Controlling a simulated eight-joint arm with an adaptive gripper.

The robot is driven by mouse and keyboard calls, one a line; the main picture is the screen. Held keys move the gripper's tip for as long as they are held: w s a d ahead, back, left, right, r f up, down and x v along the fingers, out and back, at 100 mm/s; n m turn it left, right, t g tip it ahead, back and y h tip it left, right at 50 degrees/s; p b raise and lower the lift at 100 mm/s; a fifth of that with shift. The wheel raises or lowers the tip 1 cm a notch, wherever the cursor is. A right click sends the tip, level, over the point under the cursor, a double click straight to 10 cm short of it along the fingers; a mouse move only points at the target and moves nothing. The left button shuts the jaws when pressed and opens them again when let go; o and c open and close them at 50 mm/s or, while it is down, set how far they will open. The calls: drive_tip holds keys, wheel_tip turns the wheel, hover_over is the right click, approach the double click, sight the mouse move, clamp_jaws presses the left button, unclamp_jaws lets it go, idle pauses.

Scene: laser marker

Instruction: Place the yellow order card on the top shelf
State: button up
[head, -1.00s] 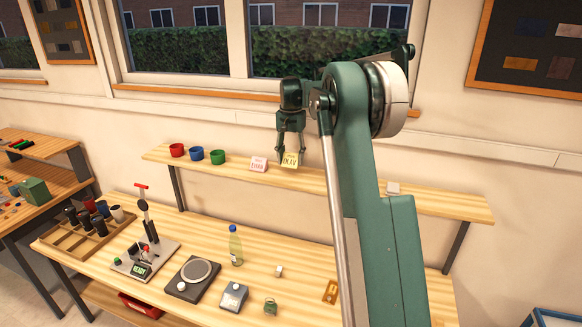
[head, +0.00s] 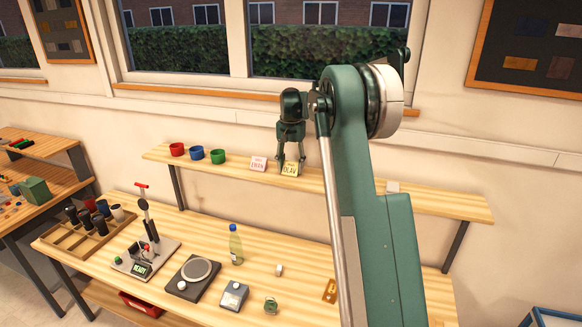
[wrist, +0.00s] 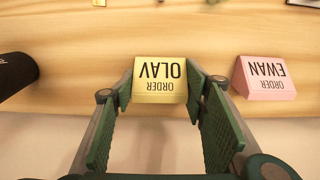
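The yellow order card (head: 290,170), marked OLAV, is at the top shelf (head: 340,184), just right of the pink EWAN card (head: 258,163). My gripper (head: 291,164) points down over it, with one finger at each side edge. In the wrist view the yellow card (wrist: 160,80) sits between my fingertips (wrist: 160,84), which appear to touch both its edges. The pink card (wrist: 266,77) is beside it, apart from my finger. The yellow card looks upright and at or very near the shelf surface; its underside is hidden.
Red, blue and green cups (head: 197,153) stand on the shelf's left part. A small pale block (head: 392,187) lies further right on it. The shelf's far right is clear.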

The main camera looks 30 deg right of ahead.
sight(291, 166)
drive_tip(key=o, duration=0.4)
drive_tip(key=shift+r, duration=0.2)
wheel_tip(291, 166, up, 12)
drive_tip(key=b, duration=0.1)
idle(0.6)
drive_tip(key=shift+s+a, duration=0.1)
idle(0.7)
